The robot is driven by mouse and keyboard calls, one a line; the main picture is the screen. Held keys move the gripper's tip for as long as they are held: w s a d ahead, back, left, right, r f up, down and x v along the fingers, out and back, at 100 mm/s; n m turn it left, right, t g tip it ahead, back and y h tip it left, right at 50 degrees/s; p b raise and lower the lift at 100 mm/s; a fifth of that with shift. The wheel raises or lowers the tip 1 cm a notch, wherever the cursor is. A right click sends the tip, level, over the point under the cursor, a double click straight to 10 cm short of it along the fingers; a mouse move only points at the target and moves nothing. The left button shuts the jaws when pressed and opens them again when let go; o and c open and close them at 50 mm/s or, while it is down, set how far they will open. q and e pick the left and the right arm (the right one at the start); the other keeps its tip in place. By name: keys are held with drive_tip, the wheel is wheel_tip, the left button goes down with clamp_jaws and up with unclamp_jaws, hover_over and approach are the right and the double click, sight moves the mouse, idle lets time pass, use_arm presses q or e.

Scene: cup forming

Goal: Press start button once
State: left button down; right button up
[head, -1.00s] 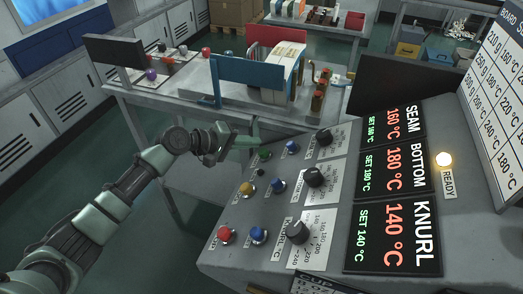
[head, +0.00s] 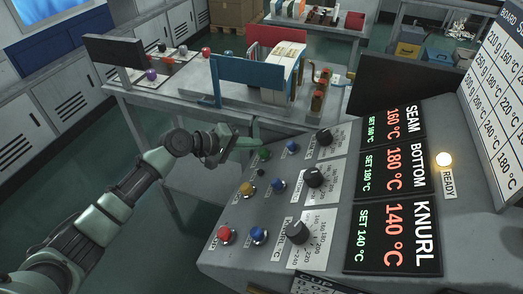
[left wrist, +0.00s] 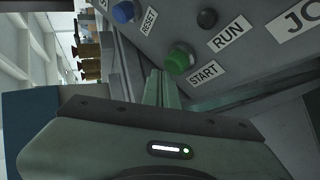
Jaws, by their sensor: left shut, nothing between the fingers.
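The green start button (head: 265,154) is at the far left edge of the sloped control panel. In the left wrist view the green button (left wrist: 178,62) stands out from the panel beside its START label (left wrist: 205,73). My left gripper (head: 256,147) is shut and empty, with its green fingertips right by the button. In the left wrist view its fingers (left wrist: 161,84) point at the panel and end just left of the button. I cannot tell whether they touch it. My right gripper is not in view.
Close by are a blue RESET button (left wrist: 124,12) and a dark round RUN piece (left wrist: 207,18). The panel (head: 215,262) also carries yellow, red and blue buttons, black knobs and temperature displays. The READY lamp (head: 444,159) is lit. A workbench (head: 150,101) stands behind.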

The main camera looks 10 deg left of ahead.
use_arm(q)
drive_tip(key=shift+s+d+f, duration=0.1)
drive_tip(key=shift+d+f, duration=0.3)
drive_tip(key=shift+f, duration=0.15)
idle(0.8)
idle(0.3)
drive_tip(key=shift+a+r+p, duration=0.35)
drive_tip(key=shift+a+r, duration=0.2)
drive_tip(key=shift+r, duration=0.25)
drive_tip(key=shift+r, duration=0.1)
drive_tip(key=a+r+p, duration=0.1)
drive_tip(key=r, duration=0.1)
drive_tip(key=a+r+p, duration=0.1)
drive_tip(key=a+r, duration=0.1)
drive_tip(key=shift+w, duration=0.4)
drive_tip(key=shift+d, duration=0.1)
